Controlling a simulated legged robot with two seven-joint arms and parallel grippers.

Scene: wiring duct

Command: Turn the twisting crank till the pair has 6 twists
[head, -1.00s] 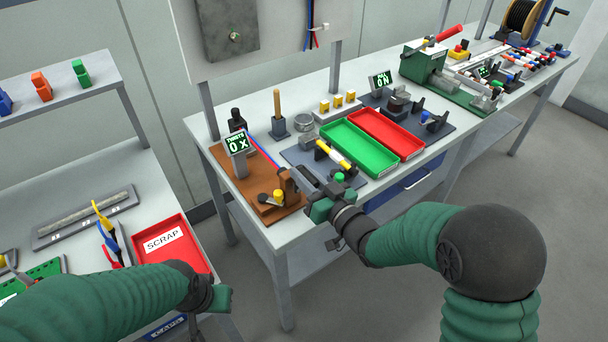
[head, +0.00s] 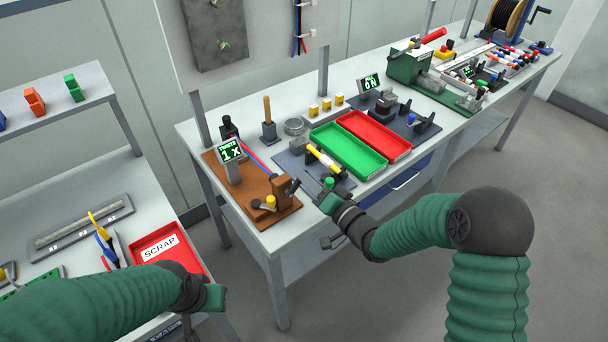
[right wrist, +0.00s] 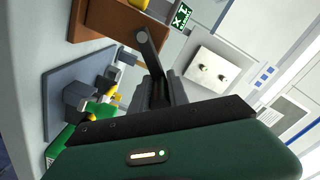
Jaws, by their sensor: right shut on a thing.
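The twisting jig is a brown board (head: 236,199) near the table's left end, with its brown crank post (head: 281,194) at the front right. A red and blue wire pair (head: 258,160) runs from the back clamp toward that post. The counter display (head: 230,150) reads 1X. The dark crank arm (right wrist: 147,50) slants from its pivot to my right gripper (right wrist: 160,88), which is shut on the crank's handle; the fingers hide the handle. The right gripper also shows beside the post in the head view (head: 311,191). My left gripper (head: 214,297) is low at left, its fingers unclear.
A green tray (head: 348,172) and a red tray (head: 405,153) lie right of the jig. A grey fixture with a yellow-and-white rod (head: 322,158) stands between. A red scrap bin (head: 140,243) is on the left table. The floor in front is clear.

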